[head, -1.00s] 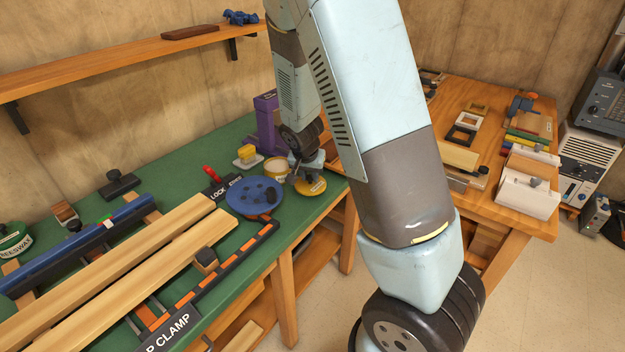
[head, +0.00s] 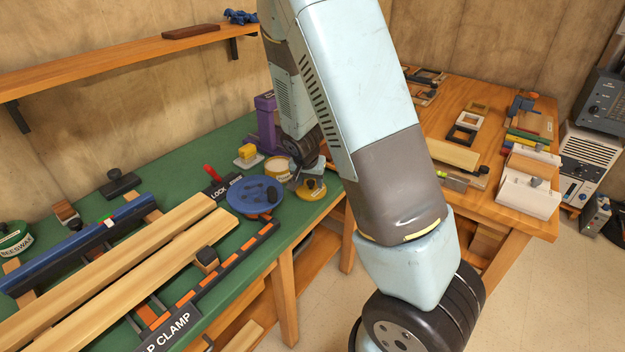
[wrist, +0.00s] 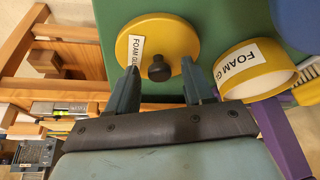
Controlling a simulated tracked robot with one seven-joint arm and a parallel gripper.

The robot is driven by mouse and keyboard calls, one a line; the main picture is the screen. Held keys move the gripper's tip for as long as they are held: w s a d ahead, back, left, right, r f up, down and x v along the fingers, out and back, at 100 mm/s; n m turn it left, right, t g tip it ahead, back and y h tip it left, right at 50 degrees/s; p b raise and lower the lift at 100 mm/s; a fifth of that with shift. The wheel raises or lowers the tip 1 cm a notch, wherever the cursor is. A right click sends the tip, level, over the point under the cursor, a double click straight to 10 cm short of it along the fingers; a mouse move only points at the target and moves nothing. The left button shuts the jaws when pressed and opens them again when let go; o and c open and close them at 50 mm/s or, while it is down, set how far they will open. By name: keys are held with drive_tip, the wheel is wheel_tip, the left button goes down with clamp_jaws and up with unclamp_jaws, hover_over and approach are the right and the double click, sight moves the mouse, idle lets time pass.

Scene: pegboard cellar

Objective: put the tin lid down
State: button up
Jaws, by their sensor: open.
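The tin lid (head: 314,192) is a yellow disc with a black knob, on the green bench top near its front right corner. In the wrist view the lid (wrist: 178,38) carries a FOAM GLUE label and looks flat on the green surface. My gripper (wrist: 160,72) is open, with one finger on each side of the knob and a gap showing on both sides. In the head view my gripper (head: 306,182) is small and partly hidden by my wrist. The open yellow glue tin (wrist: 262,82) stands beside the lid; it also shows in the head view (head: 276,171).
A blue round piece (head: 250,196) lies just left of the lid. A purple upright tool (head: 266,125) and a yellow-and-white brush (head: 247,155) stand behind. Long boards and a clamp (head: 175,330) fill the bench's left. The bench edge is close to the lid.

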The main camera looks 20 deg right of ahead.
drive_tip(key=shift+r, duration=0.15)
drive_tip(key=s+r+n+y, duration=0.1)
drive_tip(key=s+r, duration=0.4)
drive_tip(key=r, duration=0.3)
drive_tip(key=s+d+r+n, duration=0.1)
drive_tip(key=s+r, duration=0.3)
drive_tip(key=r, duration=0.4)
drive_tip(key=s+r+y, duration=0.1)
drive_tip(key=s+r, duration=0.4)
drive_tip(key=r, duration=0.3)
drive_tip(key=s+r+n+t, duration=0.1)
drive_tip(key=s+r+n, duration=0.1)
drive_tip(key=s+r, duration=0.2)
drive_tip(key=s+r+n, duration=0.2)
drive_tip(key=s+r, duration=0.2)
drive_tip(key=s, duration=0.6)
drive_tip(key=shift+r+t, duration=0.15)
drive_tip(key=shift+t, duration=0.25)
